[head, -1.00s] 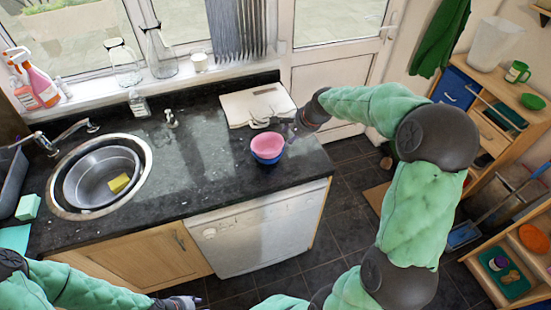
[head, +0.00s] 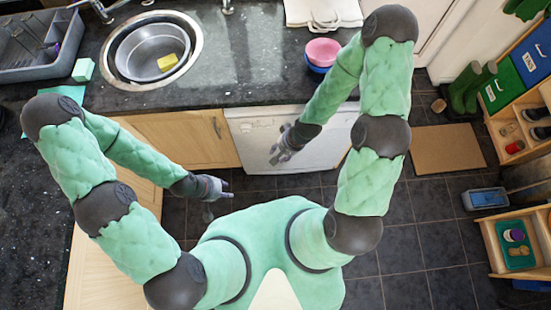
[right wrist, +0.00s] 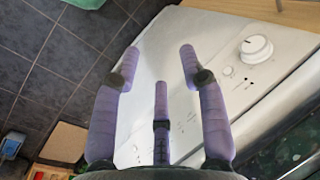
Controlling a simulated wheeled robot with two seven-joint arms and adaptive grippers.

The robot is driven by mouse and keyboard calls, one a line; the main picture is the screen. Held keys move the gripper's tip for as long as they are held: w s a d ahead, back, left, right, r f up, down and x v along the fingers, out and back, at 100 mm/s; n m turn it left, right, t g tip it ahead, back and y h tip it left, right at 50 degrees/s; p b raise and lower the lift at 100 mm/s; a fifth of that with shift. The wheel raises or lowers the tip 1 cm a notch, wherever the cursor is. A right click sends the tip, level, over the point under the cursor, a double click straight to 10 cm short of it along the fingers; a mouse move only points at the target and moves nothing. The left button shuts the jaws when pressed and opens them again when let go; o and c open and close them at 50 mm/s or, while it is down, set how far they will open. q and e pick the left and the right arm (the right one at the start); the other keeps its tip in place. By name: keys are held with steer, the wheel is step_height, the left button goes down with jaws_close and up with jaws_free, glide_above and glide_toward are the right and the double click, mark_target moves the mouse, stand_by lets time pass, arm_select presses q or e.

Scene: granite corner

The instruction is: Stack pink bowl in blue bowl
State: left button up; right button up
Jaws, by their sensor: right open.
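The pink bowl (head: 322,51) sits upright inside the blue bowl (head: 317,69) on the dark granite worktop, and only the blue bowl's lower side shows below it. My right gripper (head: 276,158) is lowered in front of the white appliance, away from the bowls. In the right wrist view its purple fingers (right wrist: 160,75) are spread apart with nothing between them. My left gripper (head: 224,189) is low, near the wooden cupboard and above the tiled floor. It looks empty, but its fingers are too small to read. The bowls are not in the right wrist view.
A round metal sink (head: 152,52) with a yellow sponge (head: 167,62) is left of the bowls. A white cloth-like board (head: 322,12) lies behind them. The white appliance (head: 310,150) is below the worktop. Shelves (head: 520,120) and boots (head: 468,88) stand at right.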

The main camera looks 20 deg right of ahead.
steer(key=s+a+f+n+g, duration=0.1)
steer(key=s+a+f+n, duration=0.1)
steer(key=s+a, duration=0.2)
steer(key=s, duration=0.3)
steer(key=shift+s+a+f+n, duration=0.15)
steer(key=shift+f+n, duration=0.1)
steer(key=shift+n, duration=0.05)
steer(key=shift+f, duration=0.1)
